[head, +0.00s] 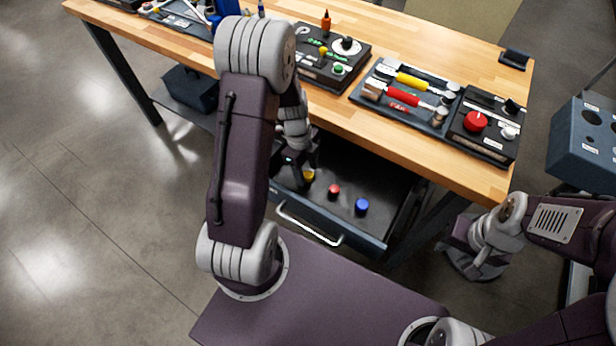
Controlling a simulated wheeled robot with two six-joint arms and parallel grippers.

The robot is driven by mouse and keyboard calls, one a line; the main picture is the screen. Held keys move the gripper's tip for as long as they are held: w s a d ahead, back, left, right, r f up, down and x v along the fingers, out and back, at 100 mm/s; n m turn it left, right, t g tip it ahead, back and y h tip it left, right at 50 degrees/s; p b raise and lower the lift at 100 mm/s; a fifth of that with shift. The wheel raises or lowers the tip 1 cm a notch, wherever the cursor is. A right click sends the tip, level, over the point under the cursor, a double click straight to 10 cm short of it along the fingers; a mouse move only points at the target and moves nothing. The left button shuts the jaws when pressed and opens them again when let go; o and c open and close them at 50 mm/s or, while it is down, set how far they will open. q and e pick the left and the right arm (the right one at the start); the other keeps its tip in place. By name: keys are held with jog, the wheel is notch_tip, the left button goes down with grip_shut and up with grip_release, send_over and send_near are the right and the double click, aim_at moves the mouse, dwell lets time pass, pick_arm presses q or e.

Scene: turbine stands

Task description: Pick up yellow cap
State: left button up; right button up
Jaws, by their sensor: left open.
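The yellow cap (308,174) is in the open drawer (345,180) under the workbench, at the left of a row of caps. My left gripper (300,163) reaches down into the drawer right at the yellow cap. It is open, and its fingers hide part of the cap. I cannot tell whether the fingers touch it. A red cap (333,191) and a blue cap (361,206) stand to the right in the same drawer. My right gripper (468,250) is at the right, clear of the drawer, and its jaws are hard to make out.
The wooden workbench (415,45) overhangs the drawer closely above my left gripper. The drawer's handle (310,224) sticks out in front. A tool tray (362,96) and a box with a red knob (475,121) stand on the bench. A blue-grey box (585,142) is at the right.

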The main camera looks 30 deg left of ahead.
pick_arm(q)
jog(key=shift+w+d+f, duration=0.1)
jog(key=shift+w+f, duration=0.05)
jog(key=shift+f, duration=0.65)
grip_shut()
dwell(0.8)
